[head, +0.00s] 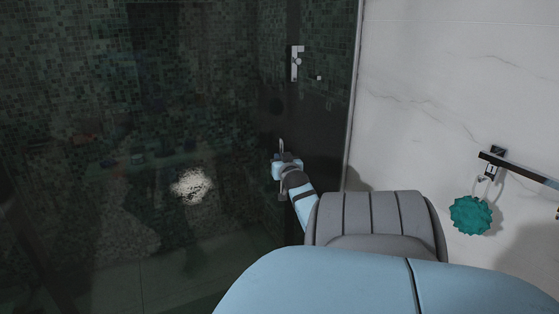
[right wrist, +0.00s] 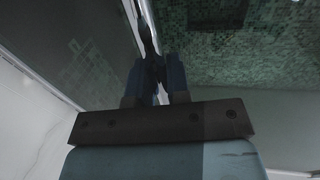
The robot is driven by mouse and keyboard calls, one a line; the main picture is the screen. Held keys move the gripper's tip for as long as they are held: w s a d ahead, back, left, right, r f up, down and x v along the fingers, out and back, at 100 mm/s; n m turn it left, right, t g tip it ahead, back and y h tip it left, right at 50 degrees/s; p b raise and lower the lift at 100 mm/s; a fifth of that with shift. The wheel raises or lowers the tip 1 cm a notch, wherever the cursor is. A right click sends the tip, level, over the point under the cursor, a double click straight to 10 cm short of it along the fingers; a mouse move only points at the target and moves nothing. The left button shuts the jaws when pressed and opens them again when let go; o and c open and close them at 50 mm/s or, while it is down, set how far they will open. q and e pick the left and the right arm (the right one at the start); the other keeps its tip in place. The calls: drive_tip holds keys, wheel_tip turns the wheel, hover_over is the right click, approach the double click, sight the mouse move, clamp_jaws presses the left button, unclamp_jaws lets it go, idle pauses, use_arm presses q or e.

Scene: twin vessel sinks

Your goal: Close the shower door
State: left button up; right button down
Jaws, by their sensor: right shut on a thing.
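The shower door is a dark glass pane (head: 215,120) filling the left and middle of the head view, with green mosaic tiles showing through it. Its slim upright handle (head: 281,147) also shows in the right wrist view (right wrist: 147,30). My right gripper (head: 284,162) is at the handle and shut on it. In the right wrist view its two dark fingers (right wrist: 158,72) close around the handle. My left gripper is in neither view.
A white marble wall (head: 440,75) stands to the right, past a thin metal edge strip (head: 354,90). A dark rail (head: 520,168) and a teal bath puff (head: 470,215) stick out from it. A chrome fitting (head: 296,62) shows above the handle.

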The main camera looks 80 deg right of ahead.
drive_tip(key=c, duration=1.2)
unclamp_jaws()
drive_tip(key=shift+s+d+r, duration=0.15)
drive_tip(key=shift+o, duration=0.5)
drive_tip(key=shift+s+d, duration=0.1)
drive_tip(key=shift+d, duration=0.05)
drive_tip(key=b+v, duration=0.1)
drive_tip(key=v, duration=1.3)
drive_tip(key=shift+b, duration=0.4)
